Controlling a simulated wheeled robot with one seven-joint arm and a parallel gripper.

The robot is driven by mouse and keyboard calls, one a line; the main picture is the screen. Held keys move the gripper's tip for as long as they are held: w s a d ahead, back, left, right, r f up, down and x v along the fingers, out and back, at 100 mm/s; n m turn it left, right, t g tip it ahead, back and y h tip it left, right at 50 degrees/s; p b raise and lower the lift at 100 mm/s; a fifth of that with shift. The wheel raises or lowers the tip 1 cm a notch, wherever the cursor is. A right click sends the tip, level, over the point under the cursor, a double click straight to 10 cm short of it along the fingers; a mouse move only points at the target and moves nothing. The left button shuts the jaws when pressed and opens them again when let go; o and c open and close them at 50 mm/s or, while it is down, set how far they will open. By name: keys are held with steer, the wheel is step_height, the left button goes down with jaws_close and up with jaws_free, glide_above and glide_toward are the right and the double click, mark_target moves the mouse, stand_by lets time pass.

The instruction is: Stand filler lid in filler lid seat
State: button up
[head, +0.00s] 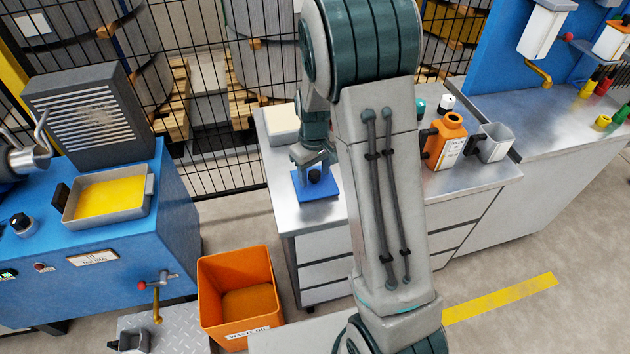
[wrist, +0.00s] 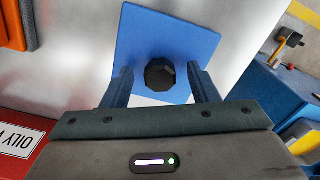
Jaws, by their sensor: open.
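My gripper (wrist: 163,84) is open, one finger on each side of the cap, with a gap at both sides. In the head view my gripper (head: 314,163) is right over the cap and partly hides it. I cannot tell which thing is the filler lid seat.
An orange bottle (head: 446,143) and a grey cup (head: 495,142) stand right of my arm on the bench. A pale box (head: 283,124) is behind the blue square. A blue machine (head: 120,230) with a yellow-filled tray (head: 68,212) and an orange waste bin (head: 240,270) are at left.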

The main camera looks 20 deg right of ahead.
steer(key=shift+f, duration=0.3)
steer(key=c, duration=1.1)
steer(key=shift+r, duration=0.15)
